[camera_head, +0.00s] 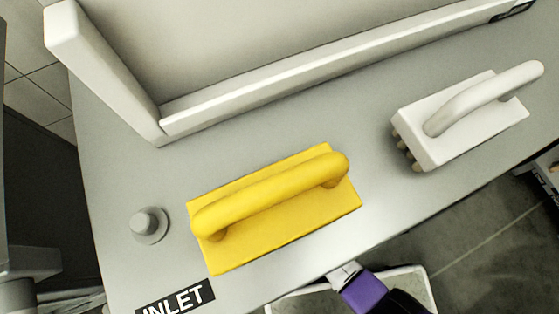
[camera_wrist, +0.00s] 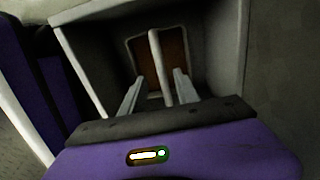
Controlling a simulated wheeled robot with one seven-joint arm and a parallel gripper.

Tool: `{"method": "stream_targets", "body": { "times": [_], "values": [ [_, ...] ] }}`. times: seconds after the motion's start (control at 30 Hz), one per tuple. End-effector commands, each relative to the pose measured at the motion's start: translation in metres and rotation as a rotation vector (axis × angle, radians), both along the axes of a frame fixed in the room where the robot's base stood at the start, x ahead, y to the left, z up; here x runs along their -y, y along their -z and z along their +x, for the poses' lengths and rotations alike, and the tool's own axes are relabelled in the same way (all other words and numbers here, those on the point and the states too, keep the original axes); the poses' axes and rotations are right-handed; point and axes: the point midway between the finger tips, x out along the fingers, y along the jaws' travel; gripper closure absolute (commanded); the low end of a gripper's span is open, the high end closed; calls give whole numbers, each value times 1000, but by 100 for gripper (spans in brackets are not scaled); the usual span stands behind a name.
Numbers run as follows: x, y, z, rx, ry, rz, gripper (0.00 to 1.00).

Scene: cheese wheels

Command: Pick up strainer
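In the wrist view, a pale bar (camera_wrist: 158,62) stands in front of a brown panel (camera_wrist: 141,58) with a light rim, deep inside a grey-walled box. This may be the strainer and its handle, but the dark picture does not make it certain. My gripper (camera_wrist: 156,82) is open, with one finger to each side of the bar in the picture. I cannot tell whether the fingers reach it or touch it. In the head view, my purple wrist (camera_head: 365,290) shows at the bottom edge, over a pale-rimmed container; the fingertips are not clear there.
The box wall (camera_wrist: 225,50) stands close on the right in the wrist view. In the head view, a yellow handled block (camera_head: 310,212), a white handled brush (camera_head: 450,130) and a grey knob (camera_head: 149,224) are on the grey surface (camera_head: 365,120). An INLET label (camera_head: 175,301) lies near the front.

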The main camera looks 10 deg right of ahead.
Motion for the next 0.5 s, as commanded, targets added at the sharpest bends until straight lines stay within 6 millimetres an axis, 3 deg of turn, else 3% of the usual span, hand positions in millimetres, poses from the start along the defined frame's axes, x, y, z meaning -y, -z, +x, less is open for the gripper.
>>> {"method": "stream_targets", "body": {
  "times": [0.27, 0.5],
  "values": [
    [-1, 22, 2, 2, -1, 2, 62],
    [-3, 53, 4, 2, -2, 2, 62]
  ]
}}
